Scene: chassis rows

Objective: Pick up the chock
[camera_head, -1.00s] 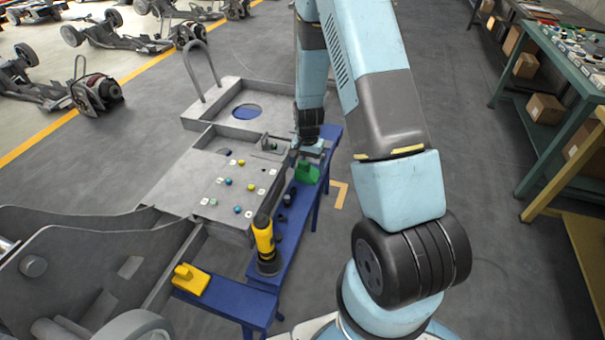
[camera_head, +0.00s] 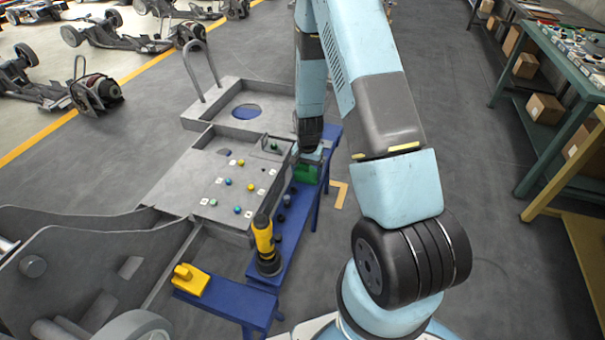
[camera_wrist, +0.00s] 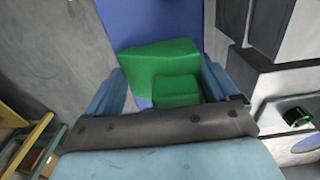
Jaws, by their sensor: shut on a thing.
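A green chock (camera_head: 307,174) is on the narrow blue bench (camera_head: 296,217), partly hidden by my gripper in the head view. In the wrist view the green chock (camera_wrist: 160,68), with a tall part and a lower step, lies between the two blue fingers of my gripper (camera_wrist: 163,85). My gripper is shut on it. I cannot tell whether the chock is clear of the bench. A second chock-like block, yellow (camera_head: 190,280), sits on the lower blue bench at the front left.
A yellow and black tool (camera_head: 265,245) stands on the bench nearer to me. A grey chassis tray (camera_head: 225,190) with several coloured knobs lies just left of the bench. Clear floor (camera_head: 430,90) lies to the right, before the teal shelving (camera_head: 540,90).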

